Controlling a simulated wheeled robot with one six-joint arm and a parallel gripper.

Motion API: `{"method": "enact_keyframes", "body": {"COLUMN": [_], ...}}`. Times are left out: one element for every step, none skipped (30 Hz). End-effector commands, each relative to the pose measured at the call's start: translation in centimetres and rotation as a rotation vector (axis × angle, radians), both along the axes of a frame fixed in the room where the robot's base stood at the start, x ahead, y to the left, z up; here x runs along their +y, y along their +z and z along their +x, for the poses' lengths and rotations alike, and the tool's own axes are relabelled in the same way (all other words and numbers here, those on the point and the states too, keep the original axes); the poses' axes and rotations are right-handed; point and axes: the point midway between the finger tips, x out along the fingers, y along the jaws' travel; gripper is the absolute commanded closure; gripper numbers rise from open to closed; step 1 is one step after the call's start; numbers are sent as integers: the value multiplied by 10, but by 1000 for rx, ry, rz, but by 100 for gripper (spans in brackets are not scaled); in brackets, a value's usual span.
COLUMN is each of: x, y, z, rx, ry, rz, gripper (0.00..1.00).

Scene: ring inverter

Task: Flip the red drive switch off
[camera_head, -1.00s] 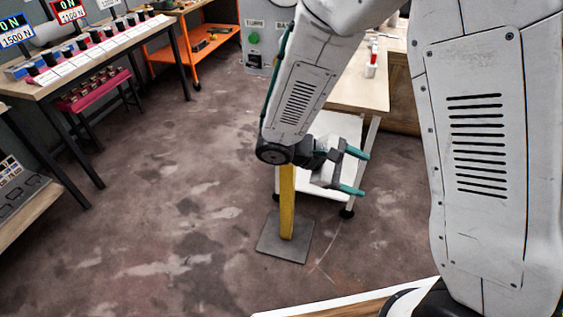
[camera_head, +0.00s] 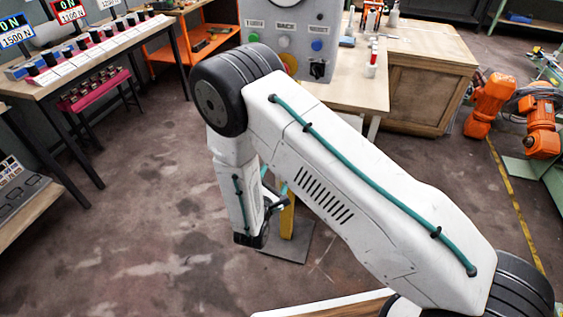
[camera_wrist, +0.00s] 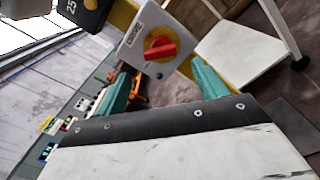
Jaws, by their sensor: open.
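The red switch (camera_wrist: 160,51) shows in the wrist view. It is a red handle on a yellow disc, on the face of a light grey box (camera_wrist: 138,62) with a small label. The box is by a yellow post. My gripper (camera_wrist: 158,72) is open, its two teal fingers apart below and to either side of the switch in the picture. No contact with the switch shows. In the head view my gripper (camera_head: 279,196) is mostly hidden behind my arm, near the yellow post (camera_head: 287,222).
A grey panel (camera_head: 262,22) with coloured buttons stands behind my arm in the head view. A wooden bench (camera_head: 428,62) is beyond it, orange machines (camera_head: 490,103) are at right, and a long workbench (camera_head: 98,52) is at left.

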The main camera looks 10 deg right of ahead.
Motion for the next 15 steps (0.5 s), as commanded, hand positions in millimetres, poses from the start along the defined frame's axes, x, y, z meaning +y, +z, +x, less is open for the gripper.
{"method": "enact_keyframes", "body": {"x": [-3, -5, -9, -11, -13, -17, -18, -21, -24, -25, -26, -28, -30, -31, -31], "y": [0, 0, 0, 0, 0, 0, 0, 0, 0, 0, 0, 0, 0, 0, 0], "z": [6, 9, 15, 19, 23, 30, 34, 38, 44, 47, 51, 55, 57, 60, 62], "rx": [-2, -2, -1, -1, -1, 0, -1, 0, 1, 1, 0, 0, 0, 0, 1], "ry": [-3, -4, -6, -6, -6, -7, -6, -6, -7, -6, -5, -6, -6, -5, -4], "rz": [3, 3, 2, 1, 1, 1, 2, 1, 0, 0, 0, 0, 0, 0, 0], "gripper": [29, 29, 29, 29, 29, 29, 29, 29, 29, 29, 29, 29, 29, 29, 29]}}
